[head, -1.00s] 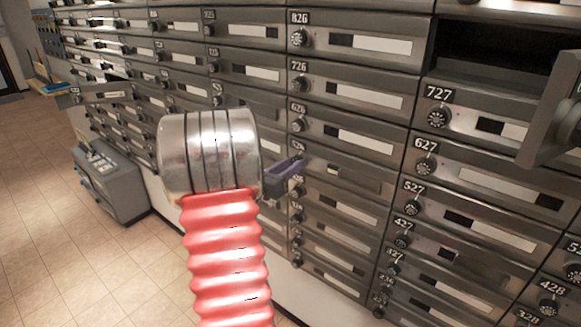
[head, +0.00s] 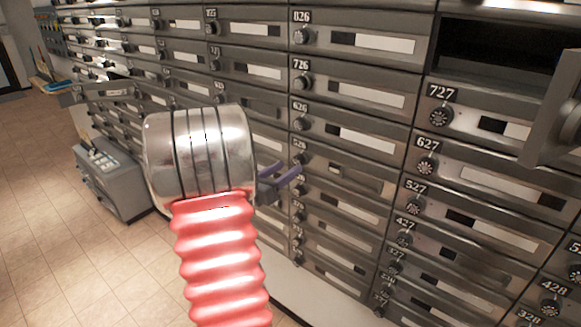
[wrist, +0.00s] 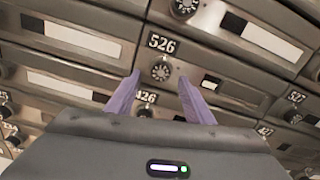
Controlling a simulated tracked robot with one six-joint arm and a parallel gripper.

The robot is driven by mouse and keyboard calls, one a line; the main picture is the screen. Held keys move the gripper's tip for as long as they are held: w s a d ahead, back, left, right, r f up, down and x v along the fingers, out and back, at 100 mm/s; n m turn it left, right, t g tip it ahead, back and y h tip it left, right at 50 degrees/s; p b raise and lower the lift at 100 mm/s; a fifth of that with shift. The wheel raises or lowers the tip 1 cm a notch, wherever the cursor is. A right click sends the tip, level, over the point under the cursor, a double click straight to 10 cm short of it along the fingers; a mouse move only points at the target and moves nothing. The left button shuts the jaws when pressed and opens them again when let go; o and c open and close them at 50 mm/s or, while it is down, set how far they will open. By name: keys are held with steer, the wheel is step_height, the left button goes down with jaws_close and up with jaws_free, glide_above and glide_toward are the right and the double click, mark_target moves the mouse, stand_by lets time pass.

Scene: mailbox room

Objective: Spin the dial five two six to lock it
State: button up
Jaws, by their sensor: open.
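The dial of mailbox 526 (wrist: 161,72) shows in the wrist view, a round knob just under its white-on-black 526 plate (wrist: 163,43). My gripper (wrist: 160,88) is open, its two purple fingers apart, one on each side below the dial in the picture. I cannot tell how far the fingertips are from it. In the head view my gripper (head: 297,172) reaches the box column under 626, and its fingers partly cover the area around box 526's dial.
Box 626's dial (head: 303,124) is above and box 527's dial (head: 414,205) is to the right. An open door (head: 556,120) sticks out at the far right. A grey cabinet (head: 108,178) stands on the tiled floor at left.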

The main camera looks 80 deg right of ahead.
mark_target(297, 162)
steer(key=v, duration=1)
steer(key=n, duration=0.5)
stand_by(0.3)
steer(key=x, duration=1.3)
steer(key=shift+s+d, duration=0.2)
steer(key=shift+d, duration=0.1)
steer(key=shift+f, duration=0.1)
steer(key=c, duration=1)
